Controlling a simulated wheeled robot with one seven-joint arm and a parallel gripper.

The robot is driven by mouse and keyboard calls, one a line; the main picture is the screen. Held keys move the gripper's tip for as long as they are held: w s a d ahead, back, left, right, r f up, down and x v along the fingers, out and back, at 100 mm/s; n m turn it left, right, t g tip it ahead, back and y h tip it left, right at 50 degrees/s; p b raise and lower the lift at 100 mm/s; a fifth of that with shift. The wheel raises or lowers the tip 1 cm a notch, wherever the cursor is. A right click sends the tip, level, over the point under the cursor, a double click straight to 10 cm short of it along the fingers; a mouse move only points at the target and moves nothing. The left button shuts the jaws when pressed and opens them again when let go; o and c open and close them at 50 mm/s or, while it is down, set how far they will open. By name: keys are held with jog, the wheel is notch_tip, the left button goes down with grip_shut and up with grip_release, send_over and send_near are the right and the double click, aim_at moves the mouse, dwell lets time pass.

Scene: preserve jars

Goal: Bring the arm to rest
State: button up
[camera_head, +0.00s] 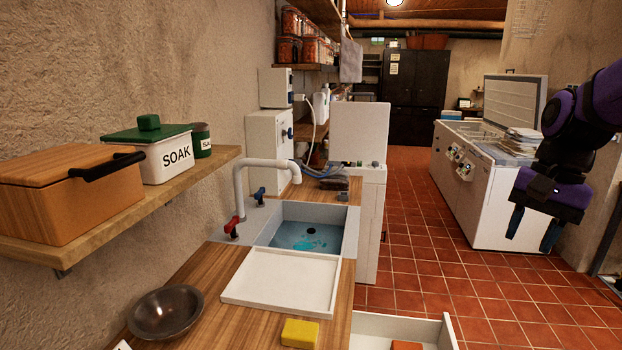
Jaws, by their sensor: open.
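My gripper (534,229) hangs at the right side of the head view, at the end of my dark purple and black arm. Its two blue-tipped fingers point down and stand apart, with nothing between them. It is in the air in front of the chest freezer (492,200) and over the tiled floor. It is well to the right of the counter and touches nothing that I can see.
A wooden counter (190,277) holds a metal bowl (166,313), a white tray (283,281), a yellow block (300,333) and a sink (322,232). An open drawer (450,330) juts out at the bottom. The red tiled floor (420,262) between counter and freezer is clear.

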jog(key=s+a+r+n+t+h, duration=0.1)
jog(key=s+a+r+n+t, duration=0.1)
jog(key=s, duration=0.4)
jog(key=s+a+r+n+t+h, duration=0.1)
jog(key=s+r+n+t, duration=0.1)
jog(key=s+n, duration=0.4)
jog(key=shift+a+r+t, duration=0.4)
jog(key=shift+t, duration=0.5)
jog(key=shift+s, duration=0.1)
